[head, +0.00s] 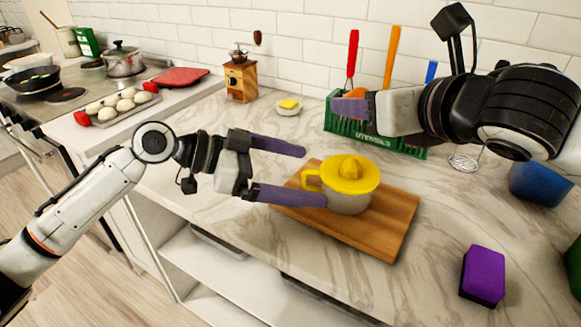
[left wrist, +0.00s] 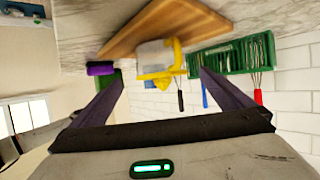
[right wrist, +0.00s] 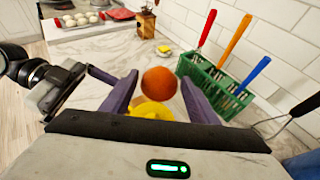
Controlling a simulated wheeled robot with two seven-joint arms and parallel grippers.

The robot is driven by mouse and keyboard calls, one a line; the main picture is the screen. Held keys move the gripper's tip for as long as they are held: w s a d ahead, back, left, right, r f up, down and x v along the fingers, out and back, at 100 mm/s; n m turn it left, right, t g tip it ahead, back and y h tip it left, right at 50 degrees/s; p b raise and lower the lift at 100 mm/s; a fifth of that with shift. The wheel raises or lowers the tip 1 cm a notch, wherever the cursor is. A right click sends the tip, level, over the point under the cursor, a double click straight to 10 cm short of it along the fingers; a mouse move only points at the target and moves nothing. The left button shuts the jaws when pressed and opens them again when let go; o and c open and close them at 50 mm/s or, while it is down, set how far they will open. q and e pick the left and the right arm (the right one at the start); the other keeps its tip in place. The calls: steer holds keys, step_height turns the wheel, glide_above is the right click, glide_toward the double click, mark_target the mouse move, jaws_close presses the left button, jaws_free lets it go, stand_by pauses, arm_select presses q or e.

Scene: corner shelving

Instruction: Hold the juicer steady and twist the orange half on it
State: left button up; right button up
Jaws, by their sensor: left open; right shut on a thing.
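The juicer (head: 350,203) has a yellow reamer top, a pale body and a yellow handle. It stands upright on the wooden board (head: 400,222). My left gripper (head: 315,175) is open just left of the juicer, its fingers pointing at the handle side. In the left wrist view the juicer (left wrist: 155,55) shows between the spread fingers. My right gripper (head: 338,106) is raised behind and above the juicer. The orange half (right wrist: 159,81) sits between its fingers in the right wrist view, with the yellow juicer top (right wrist: 150,110) beyond and below. In the head view the fingers mostly hide the orange half.
A green utensil rack (head: 375,140) with red, orange and blue handled tools stands behind the board. A purple sponge (head: 483,274) lies at front right, and a blue bowl (head: 538,188) at the right. A butter dish (head: 288,106) and a wooden grinder (head: 240,80) stand farther back.

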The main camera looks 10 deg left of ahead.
mark_target(348, 181)
arm_select(q)
steer(key=x, duration=1)
steer(key=shift+w+d, duration=0.2)
steer(key=shift+d, duration=0.1)
steer(key=c, duration=1.2)
steer(key=shift+o, duration=0.2)
steer(key=o, duration=1.1)
steer(key=shift+c, duration=0.3)
steer(key=c, duration=1)
steer(key=shift+o, duration=0.2)
